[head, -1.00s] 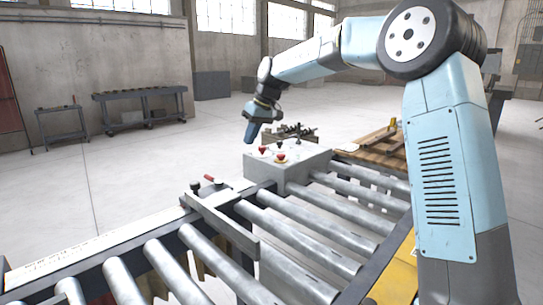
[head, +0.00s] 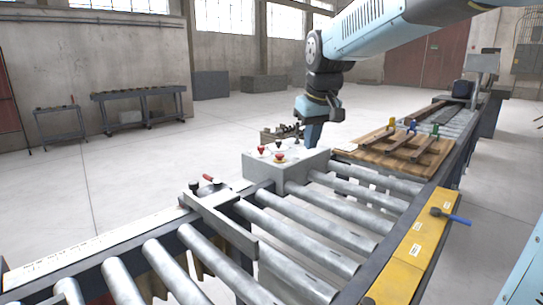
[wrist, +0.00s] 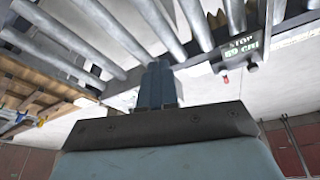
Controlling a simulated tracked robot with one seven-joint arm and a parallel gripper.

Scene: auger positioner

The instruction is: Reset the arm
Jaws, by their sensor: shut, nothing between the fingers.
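My gripper (head: 312,136) hangs fingers down just behind and right of the grey control box in the head view. Its blue fingers (wrist: 155,84) are together and empty in the wrist view. The grey control box (head: 262,172) carries red knobs and stands on the conveyor's far rail. My forearm crosses the top right of the head view.
The roller conveyor (head: 330,217) runs from front left to back right. A wooden pallet (head: 395,153) with clamps lies on it. Carts stand at the far wall. The floor behind is open.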

